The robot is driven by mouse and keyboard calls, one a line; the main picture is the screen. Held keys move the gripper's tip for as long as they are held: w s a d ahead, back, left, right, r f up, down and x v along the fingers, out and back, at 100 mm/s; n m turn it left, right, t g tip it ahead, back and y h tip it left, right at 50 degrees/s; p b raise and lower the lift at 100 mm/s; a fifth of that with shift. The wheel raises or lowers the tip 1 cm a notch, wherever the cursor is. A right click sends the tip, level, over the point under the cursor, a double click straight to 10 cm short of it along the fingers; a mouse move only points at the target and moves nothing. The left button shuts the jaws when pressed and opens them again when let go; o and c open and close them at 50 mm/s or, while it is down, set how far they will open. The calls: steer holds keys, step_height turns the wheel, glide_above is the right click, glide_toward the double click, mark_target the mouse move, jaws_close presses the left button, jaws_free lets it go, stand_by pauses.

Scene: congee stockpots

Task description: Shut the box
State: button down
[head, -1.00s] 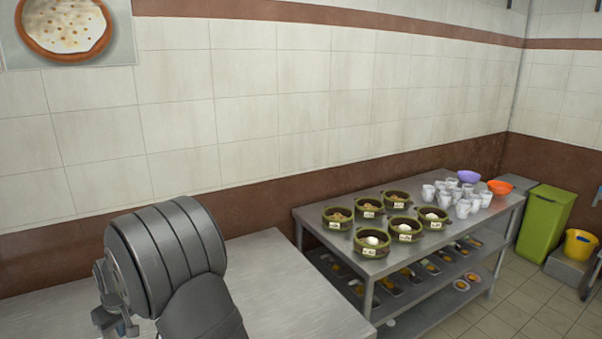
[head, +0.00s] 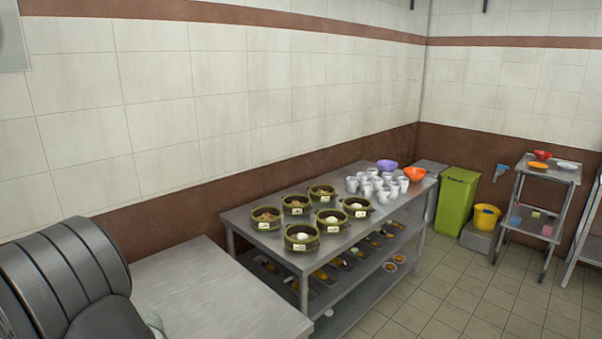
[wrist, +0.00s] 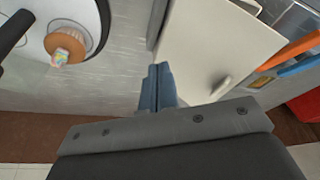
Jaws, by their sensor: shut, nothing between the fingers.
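In the wrist view, my gripper (wrist: 157,82) has its two blue fingers together with nothing between them. A cream flat panel (wrist: 205,48) with a small pale handle (wrist: 221,87) lies just right of the fingertips. It looks like a lid or door standing at an angle, but I cannot tell whether it belongs to the box. The fingertips appear close to its left edge; contact is unclear. No box can be clearly made out in the head view, where my gripper is out of frame.
A bare steel table (head: 205,290) stands beside my arm. A steel shelf table (head: 245,222) holds several green pots (head: 302,237), white cups (head: 375,187) and bowls. A green bin (head: 456,200) and yellow bucket (head: 486,216) stand right. A round brown-topped item (wrist: 66,45) shows in the wrist view.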

step_height(320, 180, up, 7)
stand_by(0.8)
step_height(320, 180, down, 7)
steer(key=shift+f, duration=0.1)
steer(key=shift+w+d, duration=0.1)
steer(key=shift+w, duration=0.05)
stand_by(0.5)
